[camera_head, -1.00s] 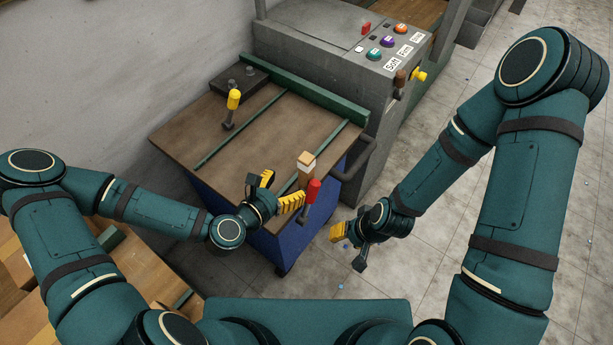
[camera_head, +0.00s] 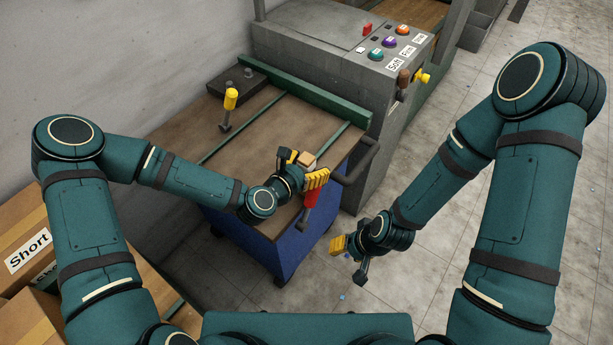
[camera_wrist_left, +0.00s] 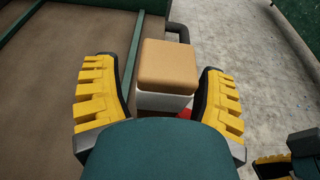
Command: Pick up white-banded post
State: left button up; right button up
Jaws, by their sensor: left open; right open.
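The white-banded post (camera_head: 307,157) has a tan wooden top and stands at the near right part of the brown cart top. In the left wrist view its tan top and white band (camera_wrist_left: 163,101) show between the fingers; its lower part is hidden. My left gripper (camera_head: 301,167) is open, one yellow-padded finger on each side of the post. In the left wrist view a gap shows at the right finger; whether the left finger touches is unclear. My right gripper (camera_head: 350,258) is open and empty, low over the floor at the right.
A red-handled lever (camera_head: 311,197) stands right by my left gripper at the cart's near edge. A yellow-handled lever (camera_head: 230,101) stands further back on the cart (camera_head: 190,132). A grey machine (camera_head: 300,60) with buttons is behind. Cardboard boxes (camera_head: 25,240) lie at the left.

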pick_arm(q)
jog(key=shift+w+d+f, duration=0.1)
jog(key=shift+w+d, duration=0.15)
jog(key=shift+w, duration=0.05)
jog(key=shift+o, duration=0.2)
grip_shut()
